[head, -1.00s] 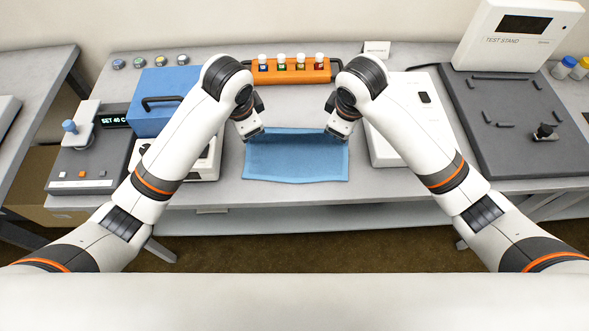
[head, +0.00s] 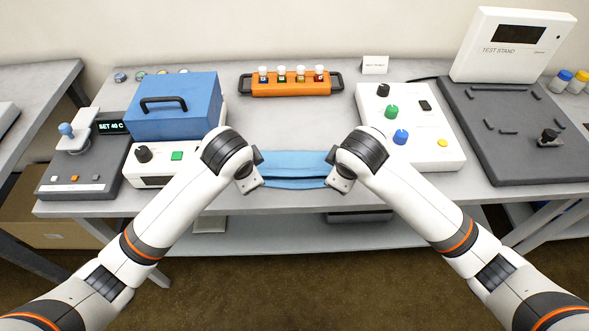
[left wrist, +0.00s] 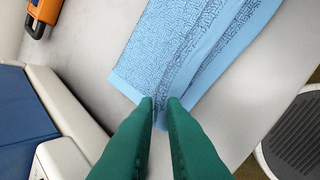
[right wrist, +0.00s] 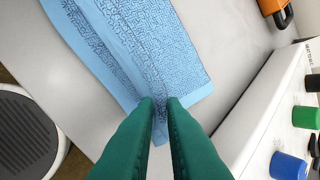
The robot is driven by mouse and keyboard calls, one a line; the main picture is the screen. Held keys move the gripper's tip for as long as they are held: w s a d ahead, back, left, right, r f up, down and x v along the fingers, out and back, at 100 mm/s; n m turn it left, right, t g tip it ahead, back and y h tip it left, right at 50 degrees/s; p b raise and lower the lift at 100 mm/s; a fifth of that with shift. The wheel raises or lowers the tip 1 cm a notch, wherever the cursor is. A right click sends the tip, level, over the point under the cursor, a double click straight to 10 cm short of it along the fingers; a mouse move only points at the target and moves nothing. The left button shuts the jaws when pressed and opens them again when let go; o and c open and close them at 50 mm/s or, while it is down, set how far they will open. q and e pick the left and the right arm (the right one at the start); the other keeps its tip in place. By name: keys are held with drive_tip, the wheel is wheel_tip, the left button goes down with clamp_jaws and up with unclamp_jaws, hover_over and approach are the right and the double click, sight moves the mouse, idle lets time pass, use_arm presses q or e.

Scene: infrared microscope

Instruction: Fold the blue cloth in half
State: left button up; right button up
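The blue cloth (head: 292,160) lies on the grey table between my two arms, doubled over into a narrow band near the front edge, with a darker gap line across it. My left gripper (head: 251,185) is at its left end and my right gripper (head: 339,186) at its right end. In the left wrist view, the green fingers (left wrist: 160,102) pinch a corner of the cloth (left wrist: 190,50). In the right wrist view, the green fingers (right wrist: 160,102) likewise pinch a corner of the cloth (right wrist: 150,45). The grippers hide the band's ends in the head view.
An orange rack with several vials (head: 290,88) stands behind the cloth. A blue box (head: 172,105) and a white unit with a green button (head: 150,168) are on the left. A white control box with knobs (head: 425,140) is on the right. The table between rack and cloth is clear.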

use_arm(q)
drive_tip(key=o, duration=0.6)
use_arm(e)
drive_tip(key=o, duration=0.6)
use_arm(q)
drive_tip(key=v, duration=1)
drive_tip(key=shift+s+r, duration=0.15)
drive_tip(key=shift+s, duration=0.45)
use_arm(e)
drive_tip(key=v, duration=1)
drive_tip(key=shift+s+a+r, duration=0.1)
drive_tip(key=shift+s+r, duration=0.05)
drive_tip(key=shift+s, duration=0.45)
use_arm(q)
drive_tip(key=shift+c, duration=0.2)
use_arm(e)
drive_tip(key=shift+c, duration=0.2)
